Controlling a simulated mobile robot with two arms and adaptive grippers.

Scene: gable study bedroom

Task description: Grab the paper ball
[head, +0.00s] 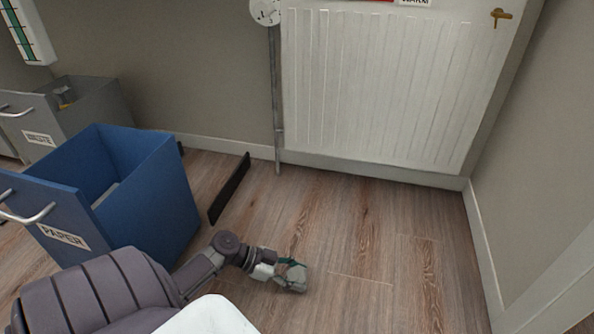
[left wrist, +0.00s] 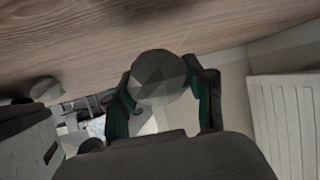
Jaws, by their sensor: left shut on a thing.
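The paper ball (left wrist: 160,77) is a grey, faceted lump between the two green-and-black fingers of my left gripper (left wrist: 163,98) in the left wrist view. The fingers touch it on both sides, so the gripper is shut on it. In the head view the left gripper (head: 288,266) reaches in from the lower left over the wood floor. The ball (head: 293,278) shows there as a pale grey shape at the fingertips. I cannot tell its exact height above the floor. My right gripper is not in view.
An open blue bin labelled PAPER (head: 160,200) stands left of the gripper. A grey bin (head: 85,115) is behind it. A dark strip (head: 230,188) lies on the floor beside the blue bin. A white radiator (head: 375,90) lines the back wall. The floor at right (head: 390,255) is clear.

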